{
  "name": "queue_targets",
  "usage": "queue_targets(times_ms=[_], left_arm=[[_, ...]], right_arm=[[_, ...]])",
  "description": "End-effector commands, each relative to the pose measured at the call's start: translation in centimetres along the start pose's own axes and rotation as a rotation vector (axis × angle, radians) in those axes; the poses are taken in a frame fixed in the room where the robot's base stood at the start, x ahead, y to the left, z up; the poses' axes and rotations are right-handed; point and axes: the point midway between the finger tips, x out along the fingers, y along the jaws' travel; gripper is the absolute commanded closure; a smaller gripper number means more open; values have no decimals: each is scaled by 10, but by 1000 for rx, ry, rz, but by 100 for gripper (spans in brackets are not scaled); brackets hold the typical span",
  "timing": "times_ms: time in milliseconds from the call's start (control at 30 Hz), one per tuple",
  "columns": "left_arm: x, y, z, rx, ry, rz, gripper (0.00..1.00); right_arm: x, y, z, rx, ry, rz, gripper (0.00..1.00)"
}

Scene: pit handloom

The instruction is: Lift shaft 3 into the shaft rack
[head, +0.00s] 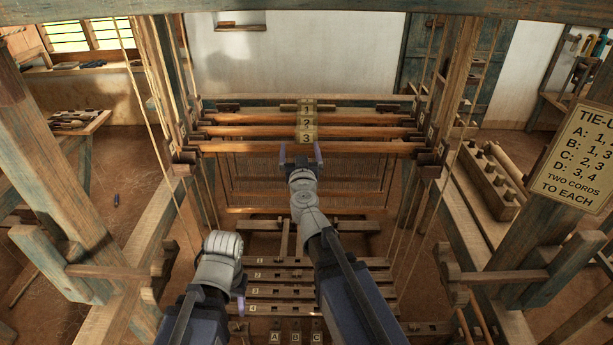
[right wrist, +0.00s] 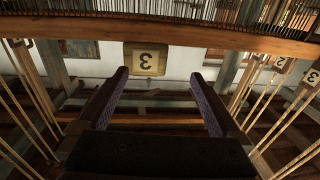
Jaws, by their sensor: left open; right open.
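Shaft 3 (head: 240,147) is the nearest of several wooden bars across the loom in the head view, with a "3" plate (head: 306,138) at its middle. Contact cannot be told. Dark notched blocks (head: 430,160) hold the bar ends; I cannot tell whether these are the shaft rack. My left gripper (head: 240,306) is low at the front left, partly hidden behind its own wrist.
Shafts 1 and 2 (head: 240,131) lie close behind. Numbered bars (head: 280,277) and lettered treadles (head: 296,337) are below. Cords (head: 415,225) hang at both sides between thick posts (head: 60,160). A tie-up sign (head: 575,155) is at right.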

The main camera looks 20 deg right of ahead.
Motion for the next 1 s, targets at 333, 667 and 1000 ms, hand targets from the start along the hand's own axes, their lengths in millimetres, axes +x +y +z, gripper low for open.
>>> queue_targets(times_ms=[333, 667, 1000], left_arm=[[0, 0, 0, 0, 0, 0, 50], [-1, 0, 0, 0, 0, 0, 50], [-10, -1, 1, 0, 0, 0, 50]], right_arm=[[4, 16, 4, -4, -18, 82, 0], [27, 18, 3, -4, -18, 80, 0], [62, 22, -5, -4, -18, 81, 0]])
